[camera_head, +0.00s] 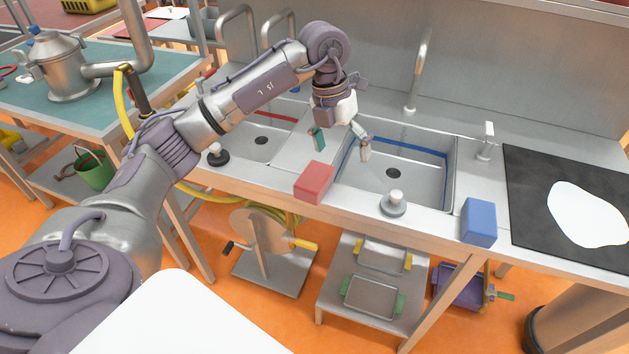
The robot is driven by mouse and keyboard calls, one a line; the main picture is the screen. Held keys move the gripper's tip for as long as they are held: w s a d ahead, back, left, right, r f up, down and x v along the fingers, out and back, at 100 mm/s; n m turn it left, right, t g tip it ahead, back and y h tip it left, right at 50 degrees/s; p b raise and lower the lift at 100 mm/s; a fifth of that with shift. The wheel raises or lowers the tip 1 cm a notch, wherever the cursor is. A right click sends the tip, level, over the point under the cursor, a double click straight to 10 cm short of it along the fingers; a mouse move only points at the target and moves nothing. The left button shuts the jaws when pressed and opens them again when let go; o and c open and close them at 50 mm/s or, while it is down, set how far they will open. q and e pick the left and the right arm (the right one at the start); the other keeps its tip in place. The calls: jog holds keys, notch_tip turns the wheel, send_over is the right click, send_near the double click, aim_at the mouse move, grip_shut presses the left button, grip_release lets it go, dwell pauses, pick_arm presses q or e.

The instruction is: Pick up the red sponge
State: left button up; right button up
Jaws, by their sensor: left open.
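The red sponge (314,182) is a block lying on the front rim of the steel sink counter, between the two basins. My left gripper (341,147) hangs above and behind the sponge, over the divider between the basins. Its two fingers are spread apart and nothing is between them. The gripper looks clear of the sponge. My right gripper does not show.
A blue sponge (479,221) lies on the counter's front edge at right. Grey plugs stand near the basins (393,203) (217,155). A tall faucet (418,70) rises behind the right basin (425,180). A black mat (530,190) lies at far right.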

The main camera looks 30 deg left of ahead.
pick_arm(q)
notch_tip(320, 180, up, 2)
jog(key=n+y, duration=0.1)
jog(key=y, duration=0.1)
send_over(314, 175)
jog(key=shift+g, duration=0.3)
notch_tip(314, 175, down, 8)
jog(key=shift+d+f+p, duration=0.1)
jog(key=shift+d+p, duration=0.05)
jog(key=shift+p, duration=0.4)
notch_tip(314, 175, down, 5)
jog(key=shift+r+p, duration=0.1)
jog(key=shift+p, duration=0.85)
jog(key=shift+f, duration=0.25)
jog(key=c, duration=1)
jog(key=shift+c, duration=0.2)
